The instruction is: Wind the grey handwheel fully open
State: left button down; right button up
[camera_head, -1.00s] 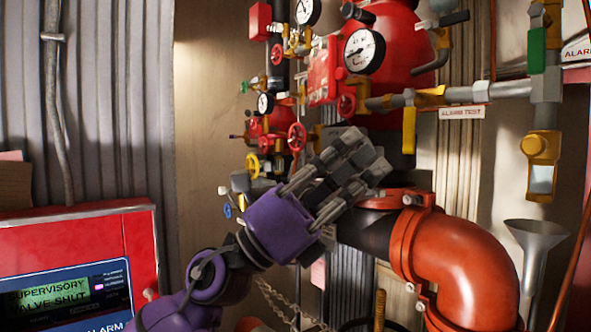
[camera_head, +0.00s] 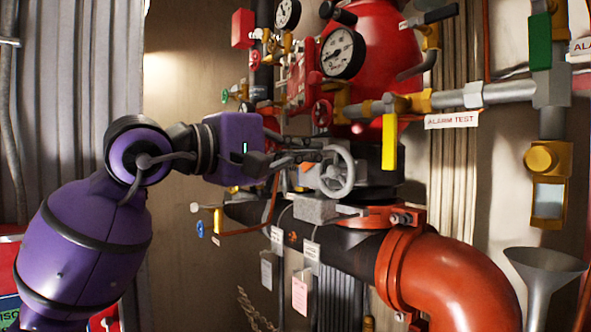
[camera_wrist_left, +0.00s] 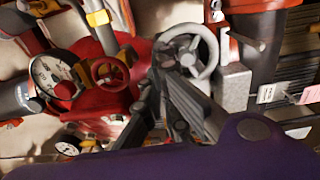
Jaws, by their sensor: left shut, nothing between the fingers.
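My right gripper is out of view.
A red handwheel (camera_head: 322,113) and a pressure gauge (camera_head: 342,53) sit just above. A yellow lever (camera_head: 389,142) hangs to the right. The orange elbow pipe (camera_head: 440,275) and paper tags (camera_head: 300,293) are below. Open wall (camera_head: 180,90) lies behind my arm.

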pick_arm(q)
jog(key=f+b, duration=0.1)
jog(key=f, duration=0.1)
jog(key=f+b, duration=0.1)
jog(key=f, duration=0.2)
jog(key=f+b, duration=0.1)
jog(key=f, duration=0.1)
jog(key=shift+w+a+f, duration=0.2)
jog(key=shift+w+f, duration=0.05)
jog(key=shift+f, duration=0.15)
jog(key=s+d+r, duration=0.1)
jog(key=s+d+r+p, duration=0.1)
jog(key=r, duration=0.1)
jog(key=s+d+r+p, duration=0.1)
jog(key=shift+r, duration=0.15)
jog(key=shift+d+p, duration=0.25)
jog(key=shift+p, duration=0.05)
jog(key=shift+w, duration=0.1)
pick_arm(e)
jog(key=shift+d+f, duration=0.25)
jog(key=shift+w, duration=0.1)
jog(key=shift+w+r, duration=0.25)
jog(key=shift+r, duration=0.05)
